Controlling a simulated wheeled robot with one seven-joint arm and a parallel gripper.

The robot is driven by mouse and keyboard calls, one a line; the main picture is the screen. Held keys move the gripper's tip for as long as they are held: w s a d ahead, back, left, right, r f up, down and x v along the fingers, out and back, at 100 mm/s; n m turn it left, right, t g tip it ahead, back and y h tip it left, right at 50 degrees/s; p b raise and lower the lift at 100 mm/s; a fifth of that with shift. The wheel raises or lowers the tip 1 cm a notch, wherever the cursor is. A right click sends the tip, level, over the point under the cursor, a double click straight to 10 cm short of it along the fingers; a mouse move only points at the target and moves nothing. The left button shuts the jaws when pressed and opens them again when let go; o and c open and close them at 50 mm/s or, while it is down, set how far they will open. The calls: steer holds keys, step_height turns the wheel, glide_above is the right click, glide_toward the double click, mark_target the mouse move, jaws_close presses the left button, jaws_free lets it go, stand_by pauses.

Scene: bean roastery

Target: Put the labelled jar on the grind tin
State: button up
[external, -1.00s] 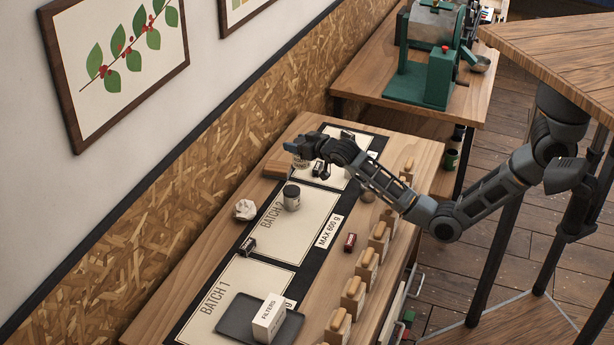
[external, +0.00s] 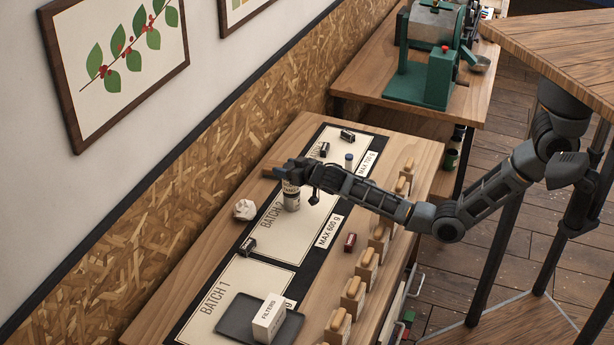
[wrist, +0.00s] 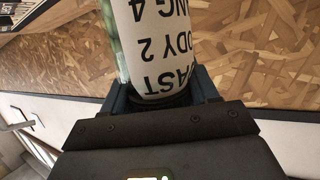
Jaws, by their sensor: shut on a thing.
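The labelled jar (external: 290,187) is held in my gripper (external: 292,173), which is shut on it. In the wrist view its white label with black print (wrist: 160,45) reads upside down, and greenish glass shows at its left edge; my gripper (wrist: 160,92) has a finger on each side. The grind tin (external: 291,204) stands upright on the BATCH 2 card. The jar is directly over the tin and hides its lid. I cannot tell whether the two touch.
A crumpled paper ball (external: 244,209) lies left of the tin. A small black holder (external: 248,246) stands nearer. A small dark red box (external: 350,242) is at right. A black tray (external: 238,326) with a filter box (external: 269,317) is at front. A blue-topped vial (external: 348,161) stands behind.

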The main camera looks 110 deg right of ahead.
steer(key=shift+f, duration=0.1)
steer(key=o, duration=1.2)
steer(key=shift+r, duration=0.2)
steer(key=shift+s+a, duration=0.15)
steer(key=shift+a, duration=0.2)
steer(key=b+v, duration=0.1)
steer(key=v, duration=1)
steer(key=shift+a+r, duration=0.1)
